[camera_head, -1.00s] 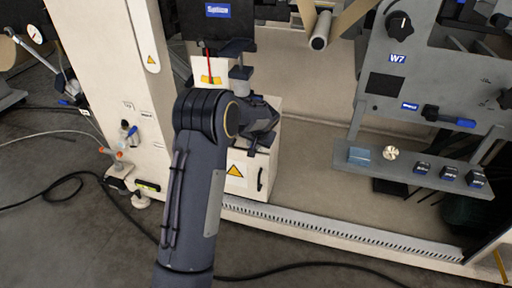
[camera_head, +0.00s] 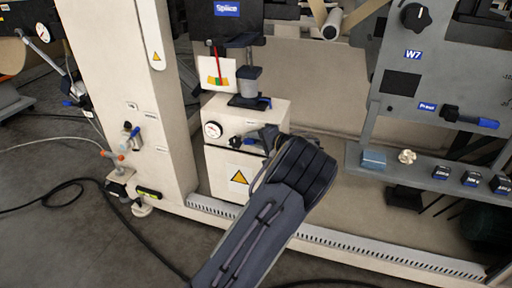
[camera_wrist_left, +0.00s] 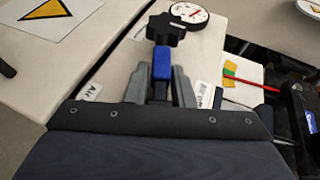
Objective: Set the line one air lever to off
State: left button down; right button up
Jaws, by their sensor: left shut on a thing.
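The air lever has a black hub (camera_wrist_left: 165,28) and a blue handle (camera_wrist_left: 162,65), and it sits on the front of a cream cabinet (camera_head: 252,108). In the head view its black hub (camera_head: 236,142) shows right of a round gauge (camera_head: 212,129). My left gripper (camera_wrist_left: 161,82) is shut on the blue handle, one finger on each side. In the head view my left gripper (camera_head: 264,142) is at the cabinet front and its fingertips are mostly hidden by my arm. Labels beside the lever are partly covered; one reads "Air" (camera_wrist_left: 88,92). My right gripper is not in view.
A yellow warning sign (camera_head: 238,175) is below the lever. A red pointer and coloured scale (camera_head: 217,80) stand above the cabinet. At the right, a grey panel (camera_head: 400,108) carries a knob and a blue-handled lever (camera_head: 470,118), above a shelf with small blocks.

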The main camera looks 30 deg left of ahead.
pick_arm(q)
jog(key=shift+a+r+m+y+b, duration=0.1)
jog(key=shift+r+m+y+b, duration=0.3)
jog(key=shift+y, duration=0.5)
jog(key=shift+r+m+y+b, duration=0.15)
jog(key=shift+y+b, duration=0.3)
jog(key=shift+y, duration=0.45)
jog(key=shift+s, duration=0.1)
jog(key=c, duration=1.4)
grip_release()
jog(key=shift+o, duration=0.2)
jog(key=s+d+p, duration=0.1)
jog(key=d+p, duration=0.1)
jog(key=d, duration=0.5)
jog(key=shift+d, duration=0.35)
jog(key=shift+f, duration=0.1)
